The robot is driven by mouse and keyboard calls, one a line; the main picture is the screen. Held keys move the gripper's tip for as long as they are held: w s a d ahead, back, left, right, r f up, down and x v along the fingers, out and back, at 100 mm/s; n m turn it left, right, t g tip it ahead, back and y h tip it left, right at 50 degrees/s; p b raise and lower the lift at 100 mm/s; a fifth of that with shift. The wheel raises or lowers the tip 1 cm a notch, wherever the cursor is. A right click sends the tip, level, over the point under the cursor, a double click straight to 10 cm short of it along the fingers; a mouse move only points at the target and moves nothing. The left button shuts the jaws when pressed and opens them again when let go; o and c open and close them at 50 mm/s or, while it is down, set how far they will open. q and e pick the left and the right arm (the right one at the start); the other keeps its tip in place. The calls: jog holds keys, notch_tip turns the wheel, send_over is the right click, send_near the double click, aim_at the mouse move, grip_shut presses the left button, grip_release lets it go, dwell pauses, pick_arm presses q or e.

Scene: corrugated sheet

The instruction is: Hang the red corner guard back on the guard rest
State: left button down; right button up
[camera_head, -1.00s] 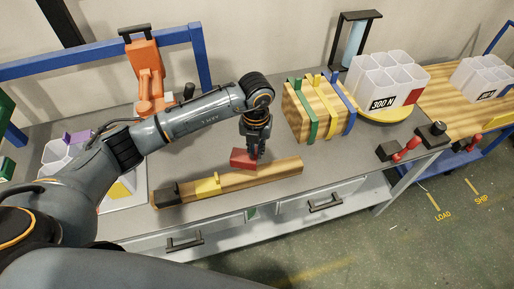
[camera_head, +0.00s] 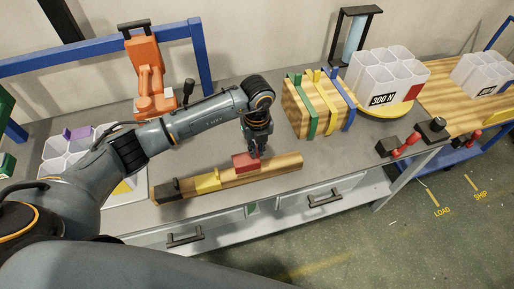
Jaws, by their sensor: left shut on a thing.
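The red corner guard (camera_head: 245,163) is at the middle of the long wooden bar of the guard rest (camera_head: 285,167), to the right of a yellow guard (camera_head: 208,182) and a black one (camera_head: 167,190) on the same bar. My left gripper (camera_head: 256,151) points down from above and is shut on the red guard. The guard appears level and on or just over the bar; I cannot tell whether it bears on the wood. My right gripper is not in view.
A wooden block (camera_head: 297,112) with green, yellow and blue straps stands behind to the right. A white divided container (camera_head: 388,78) sits on a yellow disc. An orange device (camera_head: 147,70) stands at the back left. The bar's right end is bare.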

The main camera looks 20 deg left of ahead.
aim_at(257, 159)
pick_arm(q)
jog(key=shift+f+b, duration=2.05)
jog(key=shift+f, duration=0.75)
jog(key=shift+f+b, duration=0.6)
jog(key=shift+f, duration=0.2)
jog(key=c, duration=1)
grip_release()
jog(key=shift+o, duration=0.2)
jog(key=shift+r, duration=0.15)
jog(key=shift+r+p, duration=2.25)
jog(key=shift+r, duration=0.7)
